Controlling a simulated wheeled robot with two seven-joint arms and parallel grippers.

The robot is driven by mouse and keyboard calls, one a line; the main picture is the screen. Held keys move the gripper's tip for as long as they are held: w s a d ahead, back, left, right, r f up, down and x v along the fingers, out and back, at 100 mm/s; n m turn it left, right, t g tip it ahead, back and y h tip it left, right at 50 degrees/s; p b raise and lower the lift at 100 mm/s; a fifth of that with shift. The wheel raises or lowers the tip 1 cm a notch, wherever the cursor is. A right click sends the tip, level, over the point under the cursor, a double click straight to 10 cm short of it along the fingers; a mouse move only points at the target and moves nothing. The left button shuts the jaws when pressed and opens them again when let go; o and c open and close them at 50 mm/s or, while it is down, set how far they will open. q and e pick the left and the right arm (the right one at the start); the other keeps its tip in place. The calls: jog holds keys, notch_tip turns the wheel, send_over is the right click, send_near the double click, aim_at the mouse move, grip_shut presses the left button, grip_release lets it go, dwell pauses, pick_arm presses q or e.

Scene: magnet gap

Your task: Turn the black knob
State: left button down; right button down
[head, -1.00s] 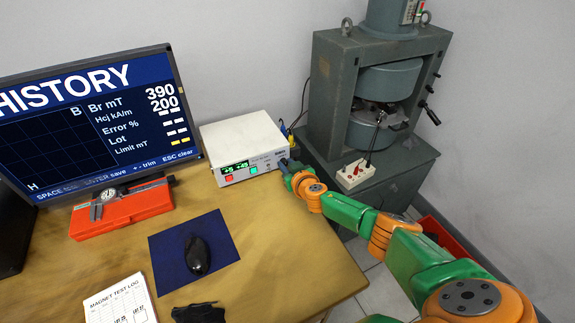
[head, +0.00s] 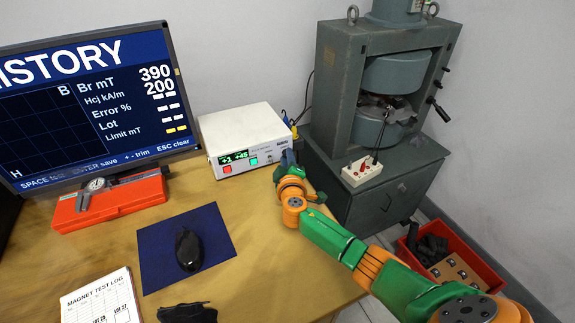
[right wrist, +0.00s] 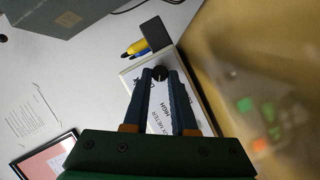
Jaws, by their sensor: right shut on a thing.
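The black knob (right wrist: 160,73) sits between the two fingertips of my right gripper (right wrist: 160,76) in the right wrist view. The fingers are shut on it. The knob belongs to the white meter box (head: 243,127), which stands on the desk with a lit green display, a red button and a green button on its front. In the head view my right gripper (head: 287,161) is at the right end of the box's front and hides the knob. My left gripper is not in view.
A monitor (head: 95,105) stands at the left, with an orange case (head: 110,203) before it. A black mouse (head: 188,250) lies on a blue mat (head: 216,222). A grey press (head: 337,95) and white socket box (head: 362,171) are at the right. A red crate (head: 485,268) is on the floor.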

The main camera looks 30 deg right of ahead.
jog(key=shift+f+n+t+h+b, duration=0.1)
jog(key=shift+n+t+h+b, duration=0.25)
jog(key=shift+n+b, duration=0.65)
jog(key=c, duration=0.7)
grip_release()
jog(key=shift+a, duration=0.1)
jog(key=shift+s+a, duration=0.15)
jog(key=shift+s, duration=0.1)
jog(key=p+v, duration=0.1)
jog(key=v, duration=0.5)
jog(key=shift+s, duration=0.25)
